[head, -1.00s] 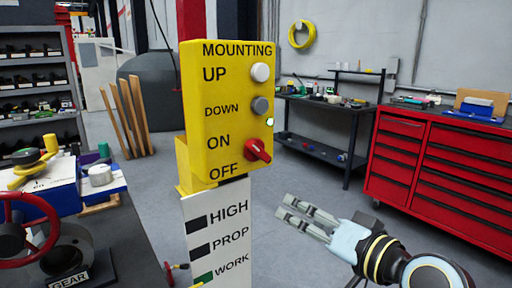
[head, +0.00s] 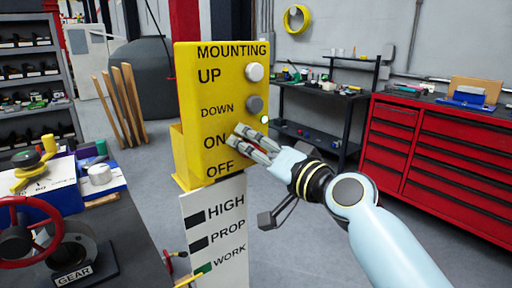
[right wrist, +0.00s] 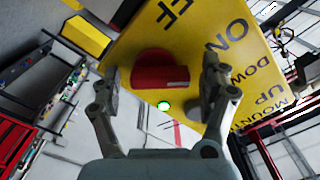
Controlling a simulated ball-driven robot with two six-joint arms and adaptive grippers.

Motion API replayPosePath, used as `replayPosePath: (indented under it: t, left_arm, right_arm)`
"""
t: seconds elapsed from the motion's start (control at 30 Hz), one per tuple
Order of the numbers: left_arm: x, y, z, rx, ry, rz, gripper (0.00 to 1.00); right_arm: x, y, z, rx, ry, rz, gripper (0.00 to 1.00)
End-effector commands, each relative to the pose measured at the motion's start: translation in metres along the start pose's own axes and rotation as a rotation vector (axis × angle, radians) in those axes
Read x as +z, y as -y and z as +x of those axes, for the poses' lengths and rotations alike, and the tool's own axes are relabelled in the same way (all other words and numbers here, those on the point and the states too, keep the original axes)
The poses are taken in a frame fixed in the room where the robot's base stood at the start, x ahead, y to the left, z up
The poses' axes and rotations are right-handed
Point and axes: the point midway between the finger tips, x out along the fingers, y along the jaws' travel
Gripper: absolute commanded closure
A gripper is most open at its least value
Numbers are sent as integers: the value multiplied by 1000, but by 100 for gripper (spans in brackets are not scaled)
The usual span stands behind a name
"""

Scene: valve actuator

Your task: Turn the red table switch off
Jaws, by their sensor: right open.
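The red switch (right wrist: 160,70) is a round knob with a bar across it on the yellow control box (head: 216,60), beside the ON and OFF labels. In the right wrist view it sits between the two fingers of my right gripper (right wrist: 160,68), which are open on either side of it; I cannot tell whether they touch it. In the head view my right gripper (head: 237,135) reaches in from the right and hides the switch. A small green light (head: 264,119) glows near the switch. My left gripper is not in view.
A white button (head: 254,72) and a grey button (head: 254,104) sit above the switch. A white sign (head: 215,225) is below the box. A red handwheel (head: 15,235) stands at the left. A red tool cabinet (head: 450,150) is at the right, with clear floor before it.

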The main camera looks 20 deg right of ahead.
Motion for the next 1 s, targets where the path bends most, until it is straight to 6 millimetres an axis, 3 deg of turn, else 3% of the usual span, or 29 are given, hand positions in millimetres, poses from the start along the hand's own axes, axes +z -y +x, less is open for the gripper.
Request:
replayPosePath:
  t: [0.23, 0.67, 1.0]
  left_arm:
    - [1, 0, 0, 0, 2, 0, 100]
    - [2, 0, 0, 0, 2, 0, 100]
    - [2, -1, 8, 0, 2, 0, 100]
  right_arm:
    - [0, 0, 1, 0, 0, 0, 21]
    - [0, 0, 0, 1, 0, 0, 77]
    - [2, -2, 0, 1, 0, -49, 78]
